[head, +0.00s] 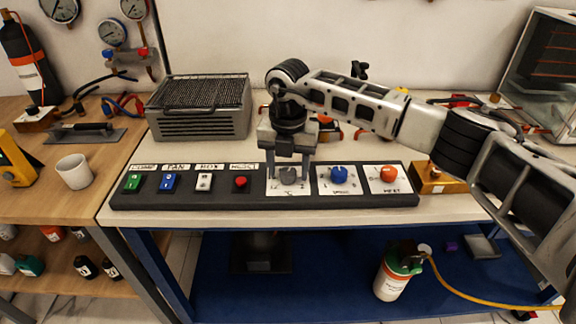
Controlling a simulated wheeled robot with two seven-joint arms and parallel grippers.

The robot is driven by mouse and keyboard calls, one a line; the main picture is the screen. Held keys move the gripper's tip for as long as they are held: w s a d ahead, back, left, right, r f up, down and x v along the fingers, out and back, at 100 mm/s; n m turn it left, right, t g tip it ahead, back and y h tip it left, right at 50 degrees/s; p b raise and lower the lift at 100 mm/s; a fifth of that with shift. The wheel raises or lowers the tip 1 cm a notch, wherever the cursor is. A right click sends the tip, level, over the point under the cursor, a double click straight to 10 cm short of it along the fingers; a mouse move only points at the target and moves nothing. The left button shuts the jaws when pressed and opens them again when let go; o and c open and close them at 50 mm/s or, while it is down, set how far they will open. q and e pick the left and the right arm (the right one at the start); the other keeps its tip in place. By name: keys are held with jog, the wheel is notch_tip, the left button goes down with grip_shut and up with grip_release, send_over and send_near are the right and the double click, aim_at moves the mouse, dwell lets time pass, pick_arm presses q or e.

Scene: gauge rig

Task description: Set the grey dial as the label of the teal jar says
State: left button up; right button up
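The grey dial (289,176) sits on a white scale plate on the dark control panel (240,197). My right gripper (288,172) points down over it, with one finger on each side of the dial. The fingers look apart from the dial, with a gap on both sides. The gripper covers part of the dial's scale, so I cannot read its setting. A small teal jar (30,267) stands on the lower shelf at the left; its label is too small to read. My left gripper is not in view.
Right of the grey dial are a blue dial (339,174) and an orange-red dial (388,173). Left of it are green, blue, white and red controls. A grey grille box (203,107) stands behind the panel. A white mug (74,171) stands on the left table.

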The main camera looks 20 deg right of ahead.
aim_at(288, 171)
notch_tip(288, 171, up, 16)
jog(key=b, duration=0.1)
dwell(0.5)
